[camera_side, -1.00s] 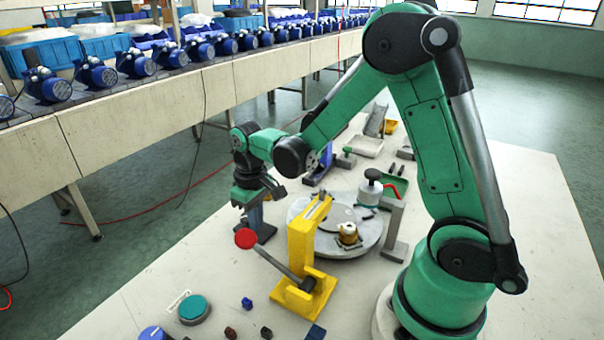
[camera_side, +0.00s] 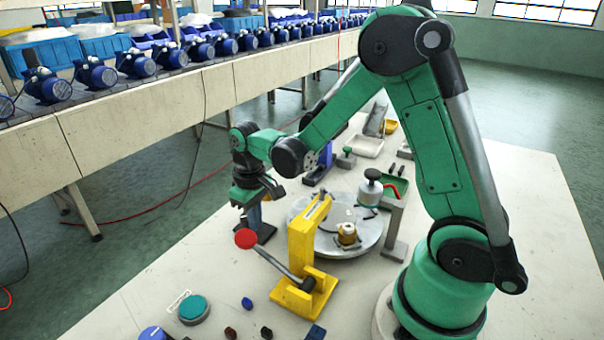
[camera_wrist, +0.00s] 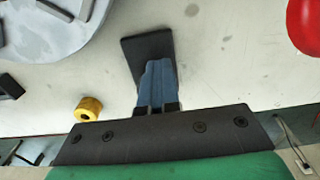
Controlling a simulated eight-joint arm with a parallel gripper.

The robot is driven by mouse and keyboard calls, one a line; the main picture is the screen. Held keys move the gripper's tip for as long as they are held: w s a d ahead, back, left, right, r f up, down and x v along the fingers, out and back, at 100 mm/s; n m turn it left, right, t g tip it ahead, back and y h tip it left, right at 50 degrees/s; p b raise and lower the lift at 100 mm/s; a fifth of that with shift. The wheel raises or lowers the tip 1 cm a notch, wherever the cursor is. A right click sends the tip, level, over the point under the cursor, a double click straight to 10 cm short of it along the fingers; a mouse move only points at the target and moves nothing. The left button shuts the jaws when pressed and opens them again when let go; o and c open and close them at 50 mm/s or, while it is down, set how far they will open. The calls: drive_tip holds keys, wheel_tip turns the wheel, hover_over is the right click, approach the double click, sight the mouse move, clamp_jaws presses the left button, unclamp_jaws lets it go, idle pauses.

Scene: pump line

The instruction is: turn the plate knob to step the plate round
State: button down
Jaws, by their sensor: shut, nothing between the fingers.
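The round grey plate (camera_side: 366,243) lies on the table behind the yellow lever stand. A brass-coloured part (camera_side: 347,234) and small dark blocks sit on it. Part of the plate shows at the upper left of the wrist view (camera_wrist: 55,38). A blue knob (camera_side: 152,333) is at the lower left edge of the side view; I cannot tell whether it is the plate knob. My gripper (camera_wrist: 157,107) is shut and empty. It is left of the plate in the side view, above a blue post with a dark base (camera_wrist: 148,46); contact is unclear.
A yellow stand (camera_side: 301,250) with a red-ended lever (camera_side: 246,238) stands close in front of my gripper. A teal button (camera_side: 194,309) and several small dark pieces lie in front. A dark-topped fixture (camera_side: 371,188) overhangs the plate. A conveyor of blue pumps runs behind.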

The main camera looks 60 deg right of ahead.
drive_tip(key=shift+d, duration=0.7)
drive_tip(key=shift+s, duration=0.45)
wheel_tip(320, 180, up, 6)
idle(0.3)
drive_tip(key=shift+r, duration=0.1)
drive_tip(key=s+a+r+t, duration=0.5)
drive_tip(key=s+a+t, duration=0.1)
drive_tip(key=t, duration=0.1)
